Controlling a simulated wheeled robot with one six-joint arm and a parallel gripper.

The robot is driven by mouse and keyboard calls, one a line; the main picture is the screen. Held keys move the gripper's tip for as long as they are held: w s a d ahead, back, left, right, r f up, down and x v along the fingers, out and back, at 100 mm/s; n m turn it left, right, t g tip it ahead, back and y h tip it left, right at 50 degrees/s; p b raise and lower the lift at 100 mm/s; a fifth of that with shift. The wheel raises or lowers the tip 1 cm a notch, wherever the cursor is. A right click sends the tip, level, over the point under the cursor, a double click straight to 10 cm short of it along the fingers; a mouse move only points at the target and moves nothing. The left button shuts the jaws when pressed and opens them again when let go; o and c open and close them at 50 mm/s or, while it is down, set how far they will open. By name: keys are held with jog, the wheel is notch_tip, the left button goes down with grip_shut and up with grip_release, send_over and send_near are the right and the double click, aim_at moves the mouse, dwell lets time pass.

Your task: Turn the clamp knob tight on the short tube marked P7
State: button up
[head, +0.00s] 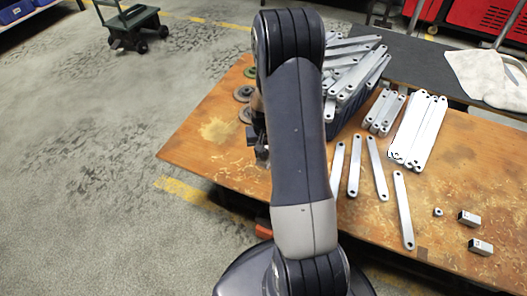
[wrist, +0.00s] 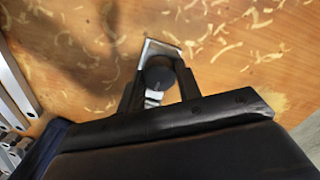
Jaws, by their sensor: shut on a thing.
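In the wrist view, a round dark clamp knob (wrist: 159,74) sits between the two fingers of my gripper (wrist: 157,82), which is shut on it. A silver metal piece (wrist: 162,47) shows just beyond the knob, and a small bright part lies below it. No P7 marking is readable there, and I cannot tell whether this metal is the tube. In the head view my arm hides most of the clamp area; dark parts of my gripper (head: 259,145) show at the arm's left edge. Two short tubes (head: 469,218) (head: 480,246) with unreadable labels lie at the front right.
The worn wooden table (head: 215,130) carries loose flat brackets (head: 404,210), bracket stacks (head: 417,130) and a heaped blue bin (head: 345,125). Several discs (head: 243,93) lie at the left. A small nut (head: 438,212) is near the tubes. A white cloth (head: 485,80) lies on the dark surface behind.

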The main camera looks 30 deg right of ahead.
jog(key=m, duration=1.3)
jog(key=shift+m, duration=0.4)
jog(key=m, duration=0.4)
jog(key=o, duration=0.8)
jog(key=shift+o, duration=0.5)
